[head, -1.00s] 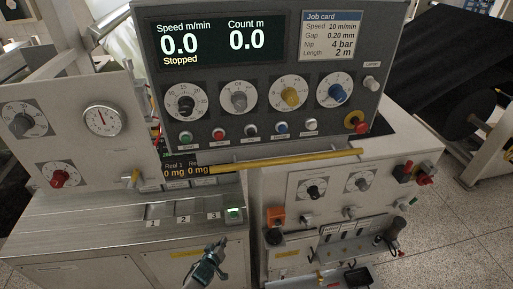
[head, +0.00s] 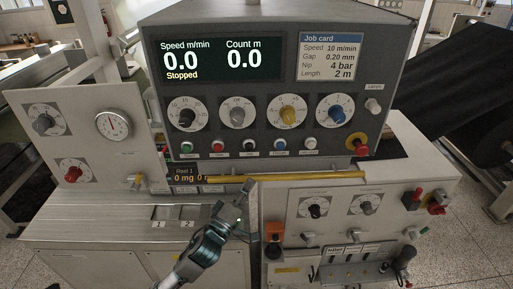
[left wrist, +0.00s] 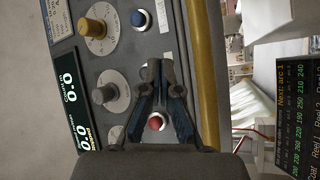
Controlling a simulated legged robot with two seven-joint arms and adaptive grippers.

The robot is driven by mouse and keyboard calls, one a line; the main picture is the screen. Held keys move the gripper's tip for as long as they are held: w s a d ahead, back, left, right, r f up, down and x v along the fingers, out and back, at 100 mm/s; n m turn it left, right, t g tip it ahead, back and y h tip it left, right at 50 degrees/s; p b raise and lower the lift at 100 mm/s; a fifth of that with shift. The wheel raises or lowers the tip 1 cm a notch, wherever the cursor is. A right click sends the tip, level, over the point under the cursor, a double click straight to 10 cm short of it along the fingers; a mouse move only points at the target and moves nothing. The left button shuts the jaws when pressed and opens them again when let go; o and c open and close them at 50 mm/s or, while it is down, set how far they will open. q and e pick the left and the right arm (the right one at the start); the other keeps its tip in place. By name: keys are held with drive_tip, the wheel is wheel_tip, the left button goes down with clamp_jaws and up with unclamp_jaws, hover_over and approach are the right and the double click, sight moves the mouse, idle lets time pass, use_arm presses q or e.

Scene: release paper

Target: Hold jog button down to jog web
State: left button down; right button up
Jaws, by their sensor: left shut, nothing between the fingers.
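A row of small buttons runs along the lower edge of the grey control panel (head: 380,65) in the head view: green (head: 186,147), red (head: 217,147), a middle button (head: 249,145), blue (head: 280,144) and white (head: 310,143). Their labels are too small to read surely, so I cannot confirm which is jog. My left gripper (head: 245,186) is shut and empty, below the middle button, near the yellow bar. In the left wrist view its fingertips (left wrist: 163,68) lie between the red button (left wrist: 156,122) and blue button (left wrist: 138,18), covering the middle button. Contact cannot be told. My right gripper is not in view.
A yellow bar (head: 310,177) runs across the machine under the panel; it also shows in the left wrist view (left wrist: 202,60). Dials sit above the buttons. A red knob with a yellow collar (head: 358,145) is at the panel's lower right. The display (head: 208,60) reads 0.0, Stopped.

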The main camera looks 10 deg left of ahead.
use_arm(q)
wheel_tip(320, 180, up, 6)
drive_tip(key=s+d+h, duration=0.2)
drive_tip(key=s, duration=0.1)
approach(249, 146)
drive_tip(key=shift+t, duration=0.4)
drive_tip(key=w+d, duration=0.1)
drive_tip(key=w+d+r, duration=0.1)
drive_tip(key=w+d, duration=0.1)
drive_tip(key=w+d+r, duration=0.1)
drive_tip(key=w, duration=0.1)
drive_tip(key=shift+d+r, duration=0.1)
drive_tip(key=shift+d, duration=0.15)
drive_tip(key=shift+s, duration=0.1)
drive_tip(key=shift+a, duration=0.25)
drive_tip(key=shift+d, duration=0.15)
idle(0.4)
drive_tip(key=shift+w, duration=0.2)
